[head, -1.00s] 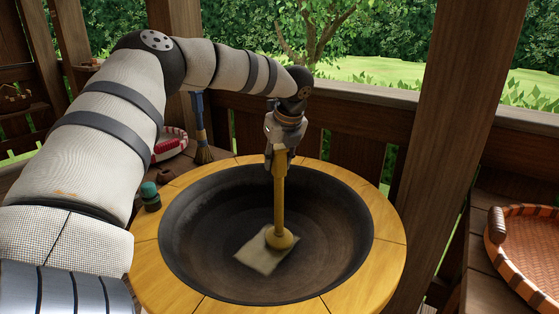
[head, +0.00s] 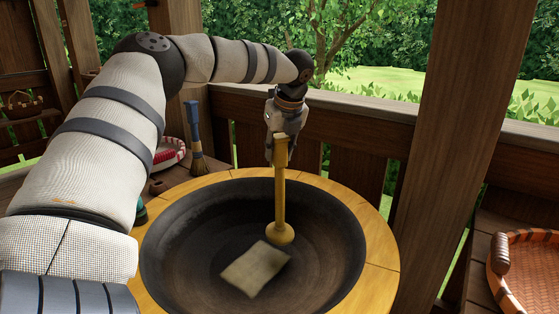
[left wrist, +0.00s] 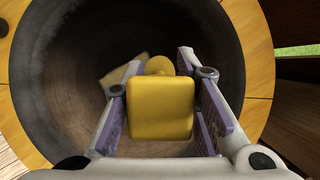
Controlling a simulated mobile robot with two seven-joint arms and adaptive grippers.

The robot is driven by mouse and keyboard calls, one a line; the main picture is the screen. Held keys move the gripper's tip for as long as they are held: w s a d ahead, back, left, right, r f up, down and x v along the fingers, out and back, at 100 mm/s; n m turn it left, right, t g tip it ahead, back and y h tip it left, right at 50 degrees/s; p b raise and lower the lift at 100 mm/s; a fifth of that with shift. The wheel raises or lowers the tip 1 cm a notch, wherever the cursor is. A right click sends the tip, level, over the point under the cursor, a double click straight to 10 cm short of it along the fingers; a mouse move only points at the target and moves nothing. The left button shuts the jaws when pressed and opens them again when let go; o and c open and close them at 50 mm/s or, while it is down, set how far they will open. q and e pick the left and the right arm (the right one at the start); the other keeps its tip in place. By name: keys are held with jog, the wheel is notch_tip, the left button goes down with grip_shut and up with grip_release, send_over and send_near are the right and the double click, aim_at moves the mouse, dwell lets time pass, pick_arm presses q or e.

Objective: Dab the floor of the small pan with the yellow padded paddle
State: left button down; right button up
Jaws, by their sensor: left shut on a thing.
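My left gripper (head: 282,150) is shut on the upper end of the yellow padded paddle (head: 280,195). The paddle hangs upright with its round pad (head: 281,234) low over the dark pan (head: 200,235), at the far edge of a pale square sheet (head: 255,268). I cannot tell whether the pad touches the pan. In the left wrist view the paddle's blocky yellow top (left wrist: 160,108) sits between the fingers and hides most of the shaft; the sheet (left wrist: 123,70) shows behind it. My right gripper is not in view.
A yellow segmented rim (head: 375,265) surrounds the pan. A blue-handled brush (head: 194,130) and a red-and-white basket (head: 170,153) stand behind at the left. A woven basket (head: 530,265) sits at the right beside a wooden post (head: 450,130). A wooden railing (head: 360,125) runs behind.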

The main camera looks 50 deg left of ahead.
aim_at(279, 134)
pick_arm(q)
jog(key=shift+w+r, duration=0.1)
jog(key=shift+r, duration=1.55)
notch_tip(279, 134, up, 10)
jog(key=shift+f, duration=0.15)
